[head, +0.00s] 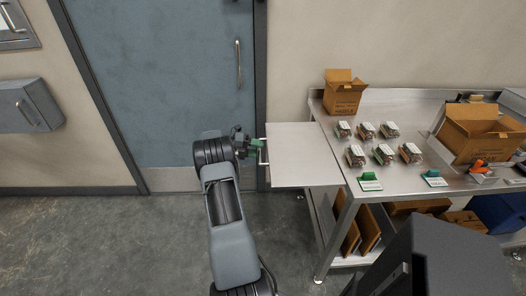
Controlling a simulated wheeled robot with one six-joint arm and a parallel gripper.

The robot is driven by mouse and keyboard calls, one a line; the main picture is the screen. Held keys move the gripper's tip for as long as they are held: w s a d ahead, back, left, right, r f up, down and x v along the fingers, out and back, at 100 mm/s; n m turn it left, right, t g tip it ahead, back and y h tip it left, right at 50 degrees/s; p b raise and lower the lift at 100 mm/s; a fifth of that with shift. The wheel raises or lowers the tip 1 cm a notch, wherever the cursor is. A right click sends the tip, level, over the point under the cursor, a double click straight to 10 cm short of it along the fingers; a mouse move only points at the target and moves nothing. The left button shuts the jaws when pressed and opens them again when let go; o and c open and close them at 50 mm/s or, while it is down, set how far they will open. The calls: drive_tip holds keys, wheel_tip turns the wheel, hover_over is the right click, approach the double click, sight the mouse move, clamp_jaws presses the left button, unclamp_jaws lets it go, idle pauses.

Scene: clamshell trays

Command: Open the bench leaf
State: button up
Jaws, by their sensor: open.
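The bench leaf (300,152) is a pale flat panel at the left end of the metal bench. It extends out to the left and looks roughly level with the bench top. A bar handle (263,151) shows on its left edge. My gripper (256,148) is at this left edge, right by the handle, with its jaws open.
The bench top (395,108) holds several clamshell trays (366,130), an open cardboard box (343,94) at the back and a larger box (476,133) at right. A blue door (165,80) stands behind my arm. The grey floor left of the bench (100,240) is clear.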

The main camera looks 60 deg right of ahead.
drive_tip(key=v, duration=1)
drive_tip(key=shift+w+a+b, duration=0.2)
drive_tip(key=shift+w+b, duration=0.05)
drive_tip(key=shift+b, duration=0.2)
